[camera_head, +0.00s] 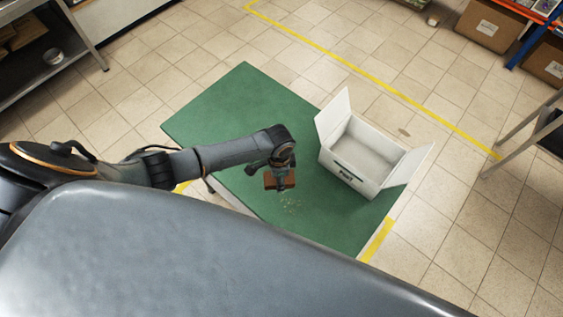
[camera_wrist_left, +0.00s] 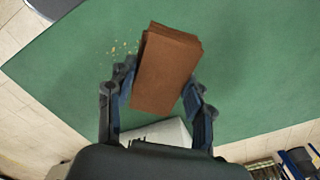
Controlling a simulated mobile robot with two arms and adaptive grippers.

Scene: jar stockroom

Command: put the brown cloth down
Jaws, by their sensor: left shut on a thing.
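The brown cloth (camera_wrist_left: 165,72) is a folded, layered block between the two fingers of my left gripper (camera_wrist_left: 163,90) in the left wrist view. In the head view the brown cloth (camera_head: 279,182) shows under my left gripper (camera_head: 281,178), over the green table top (camera_head: 240,100). My left gripper is shut on the cloth. I cannot tell whether the cloth touches the table. My right gripper is in neither view.
An open white box (camera_head: 345,178) with raised flaps and a dark label stands on the table to the right of my gripper. Pale crumbs (camera_head: 291,203) lie on the green surface near the cloth. The table's far left part is clear.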

